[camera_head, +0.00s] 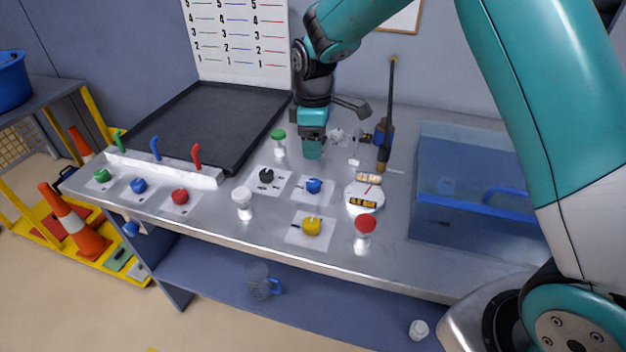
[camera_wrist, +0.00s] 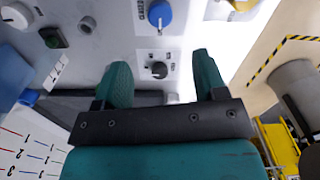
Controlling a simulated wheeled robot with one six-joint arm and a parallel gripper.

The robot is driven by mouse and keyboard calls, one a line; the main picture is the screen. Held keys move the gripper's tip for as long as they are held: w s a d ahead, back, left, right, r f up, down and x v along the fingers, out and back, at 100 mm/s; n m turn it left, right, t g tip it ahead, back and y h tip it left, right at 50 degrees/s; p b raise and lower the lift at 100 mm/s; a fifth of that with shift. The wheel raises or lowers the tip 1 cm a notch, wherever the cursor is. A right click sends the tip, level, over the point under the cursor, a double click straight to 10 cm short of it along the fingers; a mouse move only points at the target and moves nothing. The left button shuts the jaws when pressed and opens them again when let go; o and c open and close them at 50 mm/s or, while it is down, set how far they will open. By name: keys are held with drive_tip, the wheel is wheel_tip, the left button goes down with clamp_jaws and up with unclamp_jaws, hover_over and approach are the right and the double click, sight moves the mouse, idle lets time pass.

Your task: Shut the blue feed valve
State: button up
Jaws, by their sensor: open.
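A blue lever (camera_head: 155,148) stands upright on a white block at the left, between a green lever (camera_head: 119,140) and a red lever (camera_head: 196,155), with a blue knob (camera_head: 138,185) in front. Another blue knob (camera_head: 314,186) sits on a white plate mid-bench; it shows at the top of the wrist view (camera_wrist: 159,15). I cannot tell which is the feed valve. My gripper (camera_head: 313,155) is open and empty, above the bench behind the mid-bench blue knob. In the wrist view, a black knob (camera_wrist: 158,70) appears between the fingers (camera_wrist: 161,75).
A yellow knob (camera_head: 311,227), a white-capped jar (camera_head: 242,200) and a red-capped jar (camera_head: 365,228) stand near the front edge. A green-capped jar (camera_head: 278,138) is left of my gripper. A clear tank (camera_head: 460,170) fills the right; a black tray (camera_head: 215,120) lies back left.

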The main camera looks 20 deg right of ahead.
sight(313, 182)
wheel_tip(313, 182, down, 12)
drive_tip(key=shift+f+p, duration=0.1)
drive_tip(key=shift+p, duration=0.9)
drive_tip(key=shift+c, duration=0.4)
drive_tip(key=c, duration=0.8)
drive_tip(key=shift+c, duration=0.2)
